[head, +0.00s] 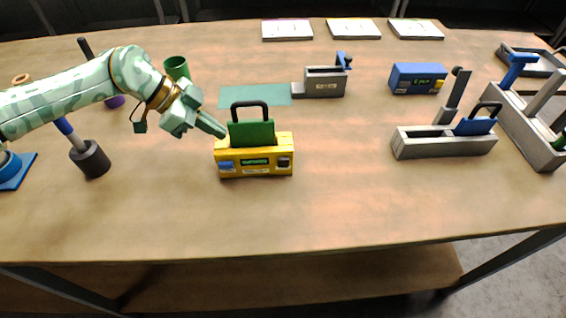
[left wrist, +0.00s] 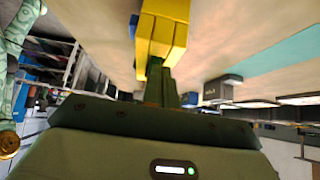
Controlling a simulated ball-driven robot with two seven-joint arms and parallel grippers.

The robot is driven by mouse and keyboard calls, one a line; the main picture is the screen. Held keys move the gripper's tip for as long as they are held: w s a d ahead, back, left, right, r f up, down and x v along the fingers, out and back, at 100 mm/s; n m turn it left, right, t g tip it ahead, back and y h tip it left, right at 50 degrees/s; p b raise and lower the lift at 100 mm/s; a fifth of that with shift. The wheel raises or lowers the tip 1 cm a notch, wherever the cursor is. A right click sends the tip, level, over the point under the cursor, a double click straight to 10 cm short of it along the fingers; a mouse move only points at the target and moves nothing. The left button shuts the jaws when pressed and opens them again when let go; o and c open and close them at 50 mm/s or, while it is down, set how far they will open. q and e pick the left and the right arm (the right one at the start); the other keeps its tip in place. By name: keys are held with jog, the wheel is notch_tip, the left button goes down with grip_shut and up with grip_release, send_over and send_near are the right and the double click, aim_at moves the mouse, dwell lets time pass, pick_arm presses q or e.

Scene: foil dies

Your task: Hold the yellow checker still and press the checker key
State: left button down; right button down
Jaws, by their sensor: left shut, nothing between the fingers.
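The yellow checker (head: 222,148) stands on the table left of the middle. A green plate with a black handle (head: 250,131) stands upright in its top. Its front has a lit green display (head: 254,161), a blue key-like part (head: 226,166) at the left and a dark part (head: 284,162) at the right. My left gripper (head: 222,131) is shut and empty, close to the checker's upper left end. In the left wrist view the checker (left wrist: 168,28) is just beyond the fingertips (left wrist: 160,66); contact cannot be told. My right gripper is not in view.
A grey block device (head: 325,84) and a blue box with a display (head: 417,78) stand behind. A grey tray (head: 440,146) with a blue handled plate is at right. A dark cylinder (head: 91,160) stands at left. The table in front of the checker is clear.

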pick_arm(q)
jog(key=shift+f, duration=0.75)
dwell(0.5)
jog(key=shift+f+p, duration=0.1)
jog(key=shift+p, duration=0.35)
dwell(1.6)
jog(key=shift+s+f, duration=0.15)
dwell(3.0)
